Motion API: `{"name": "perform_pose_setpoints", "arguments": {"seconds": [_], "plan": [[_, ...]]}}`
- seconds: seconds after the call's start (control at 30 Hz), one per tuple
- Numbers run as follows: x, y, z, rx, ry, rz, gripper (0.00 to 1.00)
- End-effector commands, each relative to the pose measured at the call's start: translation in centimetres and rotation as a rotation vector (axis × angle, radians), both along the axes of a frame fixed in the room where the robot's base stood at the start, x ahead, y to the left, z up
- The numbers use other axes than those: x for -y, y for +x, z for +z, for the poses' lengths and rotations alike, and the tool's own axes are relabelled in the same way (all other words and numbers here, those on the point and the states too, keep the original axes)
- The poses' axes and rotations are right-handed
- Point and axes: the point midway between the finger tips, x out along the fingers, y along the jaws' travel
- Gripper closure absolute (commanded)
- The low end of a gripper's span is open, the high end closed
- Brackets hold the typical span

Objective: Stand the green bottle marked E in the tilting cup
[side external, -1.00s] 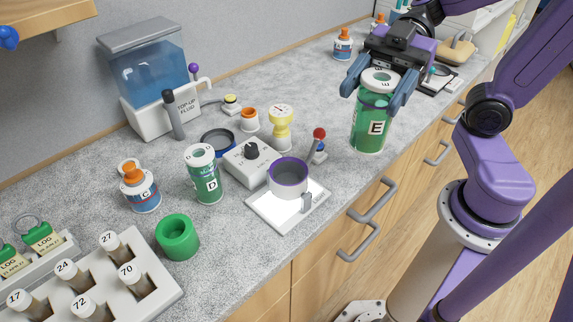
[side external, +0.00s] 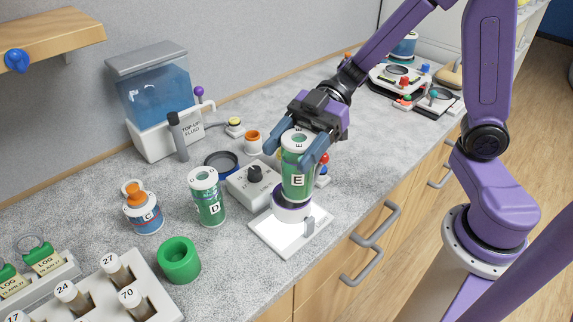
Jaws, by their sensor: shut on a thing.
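The green bottle marked E (side external: 297,182) is upright, with a white top. My gripper (side external: 299,152) is shut on its upper part from above, one finger on each side. The tilting cup (side external: 291,212), white with a purple rim, stands on a white square base plate (side external: 275,236). The bottle's lower end is at the cup's mouth and hides most of its opening. I cannot tell whether the bottle rests on the cup's floor.
A green bottle marked D (side external: 207,198) and a control box with a black knob (side external: 251,180) stand left of the cup. A green ring-shaped holder (side external: 179,261) and a vial rack (side external: 110,292) are at the lower left. The counter edge is close on the right.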

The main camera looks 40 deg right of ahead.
Motion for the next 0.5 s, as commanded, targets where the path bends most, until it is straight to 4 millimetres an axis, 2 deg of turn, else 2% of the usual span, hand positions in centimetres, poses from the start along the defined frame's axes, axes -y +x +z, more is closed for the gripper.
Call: {"name": "perform_pose_setpoints", "arguments": {"seconds": [0.27,0.5], "plan": [[-0.6,0.9,-1.3,-0.001,0.001,0.000,1.00],[-0.6,0.9,-3.9,-0.002,0.002,0.000,1.00]]}}
